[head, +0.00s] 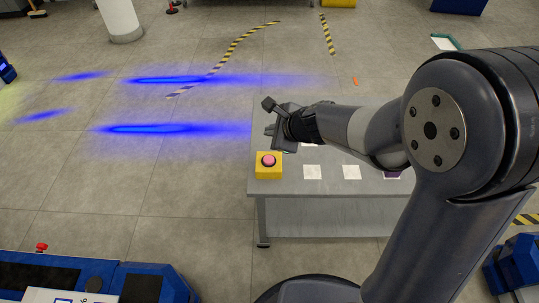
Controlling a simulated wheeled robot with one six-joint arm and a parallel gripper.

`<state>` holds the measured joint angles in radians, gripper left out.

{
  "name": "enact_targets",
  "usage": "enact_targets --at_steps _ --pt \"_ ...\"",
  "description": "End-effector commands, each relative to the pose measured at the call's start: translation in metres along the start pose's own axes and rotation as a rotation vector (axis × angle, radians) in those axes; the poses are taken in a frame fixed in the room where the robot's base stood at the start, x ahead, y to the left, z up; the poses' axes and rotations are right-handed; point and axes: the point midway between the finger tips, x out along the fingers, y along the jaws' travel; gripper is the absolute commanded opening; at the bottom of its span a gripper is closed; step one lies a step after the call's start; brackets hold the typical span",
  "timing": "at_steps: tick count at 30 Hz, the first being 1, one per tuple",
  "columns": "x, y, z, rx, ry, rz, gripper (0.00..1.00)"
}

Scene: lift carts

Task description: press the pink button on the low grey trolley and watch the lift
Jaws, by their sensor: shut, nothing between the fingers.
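The pink button (268,159) sits on top of a yellow box (269,173). The box stands at the near left corner of the low grey trolley (325,219). My gripper (271,118) is over the trolley's left end, above the yellow box in the picture. It is shut and empty. A gap shows between it and the button; its height over the top is hard to judge. My arm hides much of the trolley's right side. I cannot identify a lift with certainty.
White squares (312,172) and a partly hidden purple item (392,175) lie on the trolley top. Blue machines stand at the bottom left (150,283) and right edge (513,262). A white pillar (120,20) stands behind. The floor left of the trolley is clear, with blue light patches.

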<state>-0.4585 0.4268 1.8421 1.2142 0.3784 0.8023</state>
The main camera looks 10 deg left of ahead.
Motion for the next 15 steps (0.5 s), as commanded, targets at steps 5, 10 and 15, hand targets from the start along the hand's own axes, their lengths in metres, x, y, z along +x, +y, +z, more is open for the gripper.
enact_targets --at_steps 5,10,15 --pt "0.001 0.001 -0.001 -0.001 0.0 0.0 0.0" --pt "0.008 0.006 -0.006 -0.001 0.001 0.001 0.0" --pt "0.02 0.015 -0.015 -0.001 0.001 0.001 0.0"
